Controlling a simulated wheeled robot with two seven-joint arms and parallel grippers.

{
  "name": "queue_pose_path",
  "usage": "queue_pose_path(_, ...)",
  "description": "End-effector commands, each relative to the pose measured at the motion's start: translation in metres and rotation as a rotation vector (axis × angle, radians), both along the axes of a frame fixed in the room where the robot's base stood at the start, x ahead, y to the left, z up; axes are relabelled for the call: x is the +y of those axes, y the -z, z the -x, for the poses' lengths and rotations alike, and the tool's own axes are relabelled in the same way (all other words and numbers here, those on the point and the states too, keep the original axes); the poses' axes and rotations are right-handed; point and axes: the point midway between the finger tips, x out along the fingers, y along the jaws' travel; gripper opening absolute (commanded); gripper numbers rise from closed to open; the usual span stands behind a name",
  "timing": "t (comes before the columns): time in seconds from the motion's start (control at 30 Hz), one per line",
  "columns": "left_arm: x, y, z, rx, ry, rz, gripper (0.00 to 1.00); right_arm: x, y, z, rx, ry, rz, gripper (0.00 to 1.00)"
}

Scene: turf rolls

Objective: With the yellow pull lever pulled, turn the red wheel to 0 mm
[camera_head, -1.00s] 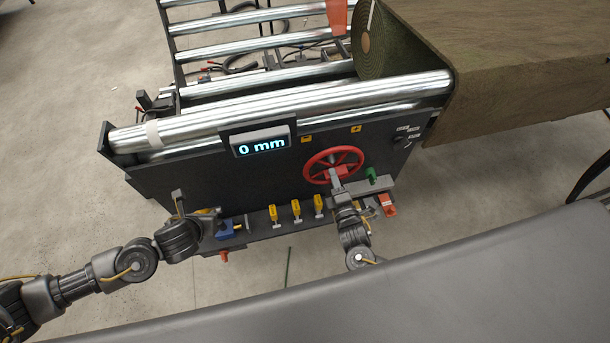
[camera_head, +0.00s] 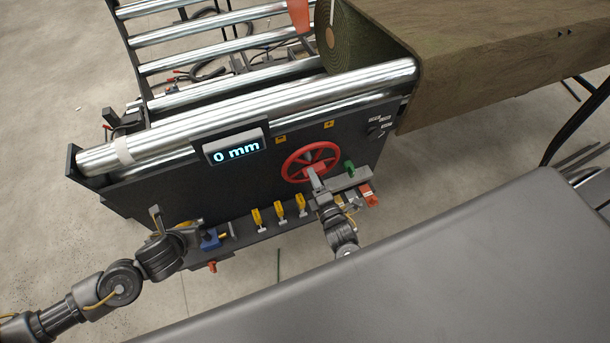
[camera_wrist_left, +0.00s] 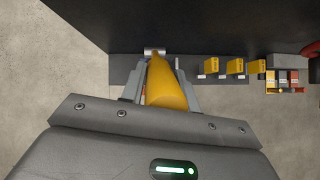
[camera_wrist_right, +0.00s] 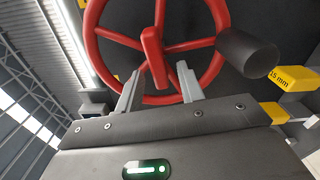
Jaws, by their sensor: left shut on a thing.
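The red wheel (camera_head: 287,170) is on the dark front panel, and it fills the upper right wrist view (camera_wrist_right: 91,25) with a black knob (camera_wrist_right: 247,53) on its rim. The display (camera_head: 237,146) reads 0 mm. The yellow pull lever (camera_wrist_left: 166,88) lies between the fingers of my left gripper (camera_wrist_left: 158,68), which is shut on it; in the head view my left wrist mostly hides it. My right gripper (camera_wrist_right: 158,75) is open at the wheel's lower part, its fingers apart on either side of a red bar (camera_wrist_right: 152,52) in front of the hub. Contact there is unclear.
Several yellow blocks (camera_head: 279,209) line the ledge between my grippers, with a blue part (camera_head: 210,240) at left. A green part (camera_head: 349,167) and a red part (camera_head: 369,196) are right of my right gripper. Metal rollers (camera_head: 250,108) and a turf roll (camera_head: 342,38) are above.

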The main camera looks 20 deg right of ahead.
Motion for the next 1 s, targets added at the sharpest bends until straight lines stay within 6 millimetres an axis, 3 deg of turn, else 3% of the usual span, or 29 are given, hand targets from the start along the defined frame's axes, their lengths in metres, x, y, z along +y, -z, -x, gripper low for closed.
queue_pose_path(0.3,0.004,0.001,-0.001,0.0,-0.007,-0.005,0.0,-0.001,0.002,0.067,0.006,-0.001,-0.002,0.38)
queue_pose_path(0.5,0.004,0.001,-0.001,-0.001,-0.007,-0.006,0.0,-0.001,0.002,0.096,0.004,-0.002,-0.003,0.38)
queue_pose_path(1.0,0.005,0.001,-0.001,-0.002,-0.008,-0.006,0.0,-0.001,0.001,0.107,0.003,-0.002,-0.003,0.38)
